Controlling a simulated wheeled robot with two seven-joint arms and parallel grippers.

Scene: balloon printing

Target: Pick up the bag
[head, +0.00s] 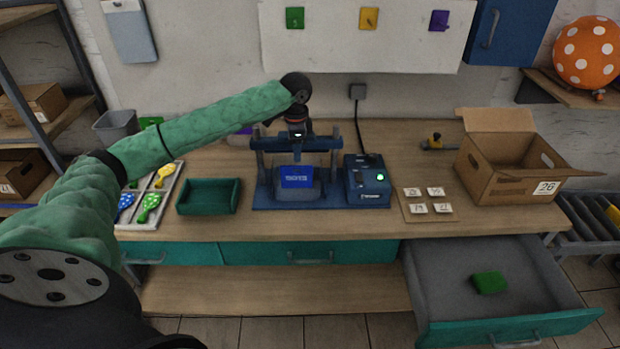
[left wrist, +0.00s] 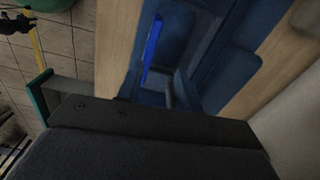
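A small green packet (head: 489,283), which looks like the bag, lies on the floor of the open grey drawer (head: 440,270) at the lower right of the head view. My left arm reaches across from the left. My left gripper (head: 297,143) is over the blue press (head: 330,198) in the middle of the table, far from the green packet. Its fingers are too small and dark to tell whether they are open or shut. The left wrist view shows the blue press (left wrist: 215,70) close up. My right gripper is not in view.
An open cardboard box (head: 510,185) stands on the right of the table. A tray of balloons (head: 150,208) and a green tray (head: 207,197) are at left. A card board (head: 428,205) lies by the press. The pulled-out drawer juts forward from the table.

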